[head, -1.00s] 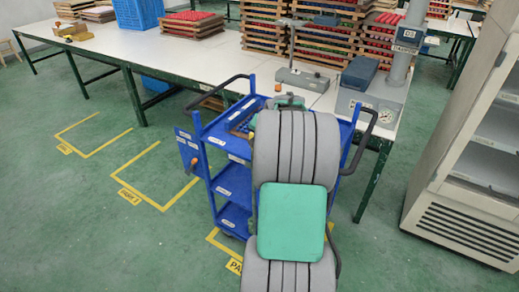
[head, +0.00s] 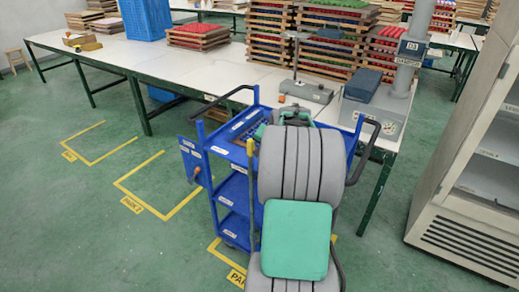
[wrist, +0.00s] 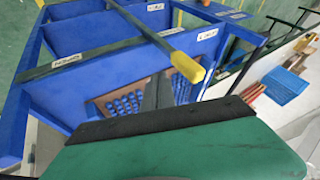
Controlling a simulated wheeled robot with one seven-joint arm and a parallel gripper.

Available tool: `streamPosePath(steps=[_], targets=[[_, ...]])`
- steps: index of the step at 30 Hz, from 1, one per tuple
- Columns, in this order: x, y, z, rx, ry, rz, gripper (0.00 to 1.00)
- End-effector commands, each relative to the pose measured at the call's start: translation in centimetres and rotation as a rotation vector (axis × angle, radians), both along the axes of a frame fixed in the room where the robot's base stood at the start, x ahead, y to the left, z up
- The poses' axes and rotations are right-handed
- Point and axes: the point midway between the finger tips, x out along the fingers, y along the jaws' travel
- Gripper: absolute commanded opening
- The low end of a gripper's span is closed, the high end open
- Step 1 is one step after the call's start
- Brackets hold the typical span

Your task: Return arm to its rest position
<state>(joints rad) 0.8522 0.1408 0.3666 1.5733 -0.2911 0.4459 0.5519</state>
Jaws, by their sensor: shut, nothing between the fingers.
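My arm, with grey ribbed links and a green pad, stands folded in front of the blue cart (head: 232,190) in the head view and hides part of it. In the wrist view the dark, narrow fingers of my gripper (wrist: 163,90) are together and empty, beyond a green housing with a black edge. They show over the cart (wrist: 75,85), in front of a brown tray with blue pieces (wrist: 123,103). I cannot tell how far above the cart they are.
A yellow-tipped post (wrist: 190,69) of the cart rises close to the gripper. The long white table (head: 180,62) behind carries stacked wooden trays (head: 265,35), a blue crate (head: 147,18) and a grey press (head: 372,92). A cabinet (head: 465,200) stands right.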

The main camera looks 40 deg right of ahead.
Motion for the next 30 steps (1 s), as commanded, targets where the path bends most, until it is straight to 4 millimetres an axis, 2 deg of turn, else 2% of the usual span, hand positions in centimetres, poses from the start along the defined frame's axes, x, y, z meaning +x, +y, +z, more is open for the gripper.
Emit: streamPosePath(steps=[3, 9, 13, 19, 21, 23, 24, 27, 29, 30], targets=[[-2.1, 0.6, 3.0, -0.007, -0.005, -0.006, 0.0], [-4.6, 1.9, 6.6, -0.004, -0.001, -0.003, 0.0], [-5.4, 2.4, 7.7, -0.002, 0.001, -0.002, 0.0], [-5.7, 2.6, 7.8, -0.038, 0.03, 0.064, 0.0], [-6.8, 2.5, 6.9, -0.084, 0.105, 0.149, 0.0], [-9.0, 3.4, 3.9, -0.068, 0.196, 0.2, 0.0], [-10.5, 4.2, 2.1, -0.048, 0.248, 0.224, 0.0], [-14.3, 6.4, -1.5, 0.0, 0.36, 0.273, 0.0], [-16.7, 8.2, -2.8, 0.025, 0.416, 0.299, 0.0], [-17.9, 9.8, -3.6, 0.037, 0.452, 0.326, 0.0]])
